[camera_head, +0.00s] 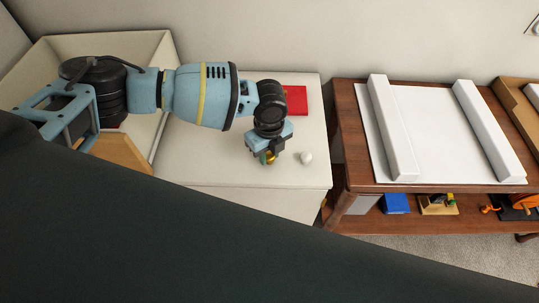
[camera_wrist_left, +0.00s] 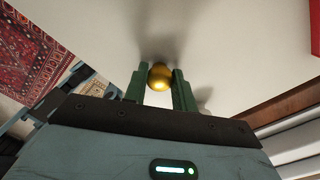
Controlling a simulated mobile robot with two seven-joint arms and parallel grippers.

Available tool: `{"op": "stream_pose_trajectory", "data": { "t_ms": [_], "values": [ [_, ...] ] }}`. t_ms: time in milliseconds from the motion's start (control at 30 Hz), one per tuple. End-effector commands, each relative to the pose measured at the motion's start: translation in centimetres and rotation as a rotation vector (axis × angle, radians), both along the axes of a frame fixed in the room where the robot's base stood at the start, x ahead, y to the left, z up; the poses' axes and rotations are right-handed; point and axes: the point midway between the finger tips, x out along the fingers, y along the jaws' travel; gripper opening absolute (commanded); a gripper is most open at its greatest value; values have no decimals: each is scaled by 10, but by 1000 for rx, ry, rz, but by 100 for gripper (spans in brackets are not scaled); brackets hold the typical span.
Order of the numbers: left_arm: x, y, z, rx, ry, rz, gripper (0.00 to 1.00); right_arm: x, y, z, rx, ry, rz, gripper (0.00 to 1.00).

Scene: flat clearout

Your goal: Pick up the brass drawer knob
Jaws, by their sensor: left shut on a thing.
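The brass drawer knob (camera_wrist_left: 160,76) is a round golden ball between the two green fingers of my left gripper (camera_wrist_left: 159,88) in the left wrist view. The fingers are shut on it, one on each side. In the head view my left gripper (camera_head: 266,157) points down over the white surface (camera_head: 220,165), and a bit of the golden knob (camera_head: 271,157) shows at the fingertips. I cannot tell whether the knob touches the surface. My right gripper is not in view.
A small white ball (camera_head: 306,158) lies just right of the gripper. A red flat item (camera_head: 296,99) lies behind the arm. A white open bin (camera_head: 155,55) stands left. A wooden table (camera_head: 345,125) with a white tray-like piece (camera_head: 430,120) stands right, past a gap.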

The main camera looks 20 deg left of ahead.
Motion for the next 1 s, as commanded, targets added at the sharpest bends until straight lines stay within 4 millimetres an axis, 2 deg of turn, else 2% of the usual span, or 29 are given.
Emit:
{"op": "stream_pose_trajectory", "data": {
  "t_ms": [267, 467, 1000],
  "values": [
    [0, 0, 7, -2, -1, 0, 5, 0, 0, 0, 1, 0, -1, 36],
    [1, -1, 35, -3, -3, 0, 5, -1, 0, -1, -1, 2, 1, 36],
    [-114, 33, 47, -1, -1, -3, 5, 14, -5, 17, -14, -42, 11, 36]
  ]
}}
